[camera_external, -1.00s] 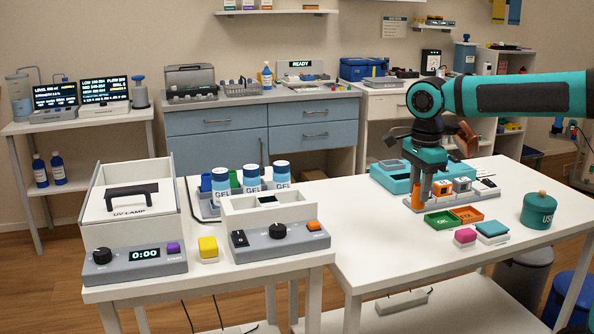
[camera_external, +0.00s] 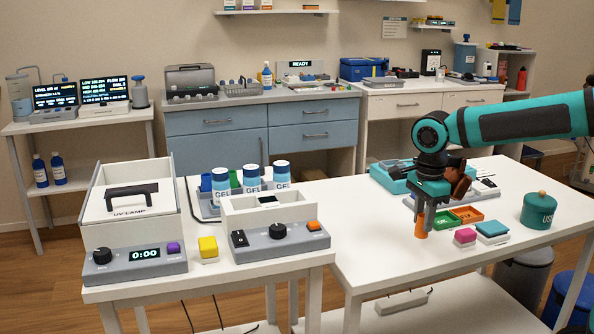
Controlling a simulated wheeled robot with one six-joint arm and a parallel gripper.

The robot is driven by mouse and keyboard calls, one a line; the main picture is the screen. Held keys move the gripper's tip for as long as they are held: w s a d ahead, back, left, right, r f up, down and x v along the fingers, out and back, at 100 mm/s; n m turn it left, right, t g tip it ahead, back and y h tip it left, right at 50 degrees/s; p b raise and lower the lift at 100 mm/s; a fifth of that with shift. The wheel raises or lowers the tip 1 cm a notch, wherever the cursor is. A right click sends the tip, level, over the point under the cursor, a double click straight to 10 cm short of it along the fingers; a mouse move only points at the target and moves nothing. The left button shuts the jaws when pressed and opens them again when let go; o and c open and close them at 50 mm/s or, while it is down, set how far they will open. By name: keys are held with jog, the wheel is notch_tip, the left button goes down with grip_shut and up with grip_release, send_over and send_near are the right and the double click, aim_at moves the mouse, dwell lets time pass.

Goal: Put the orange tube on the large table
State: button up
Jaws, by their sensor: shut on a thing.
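The orange tube (camera_external: 421,228) is held upright between the fingers of my gripper (camera_external: 427,212), which is shut on it. The tube's lower part shows below the fingers; its upper part is hidden by them. It is over the white large table (camera_external: 370,215) on the right, left of the green and orange trays. I cannot tell whether its bottom touches the tabletop.
The green tray (camera_external: 441,219), orange tray (camera_external: 466,215), pink block (camera_external: 465,237), teal block (camera_external: 492,229) and teal pot (camera_external: 539,210) stand to the right. A teal case (camera_external: 390,178) and grey rack lie behind. The table's left front area is clear.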

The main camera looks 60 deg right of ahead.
jog(key=shift+f, duration=1.85)
jog(key=shift+f, duration=0.1)
jog(key=o, duration=1)
jog(key=shift+c, duration=0.2)
notch_tip(320, 180, up, 12)
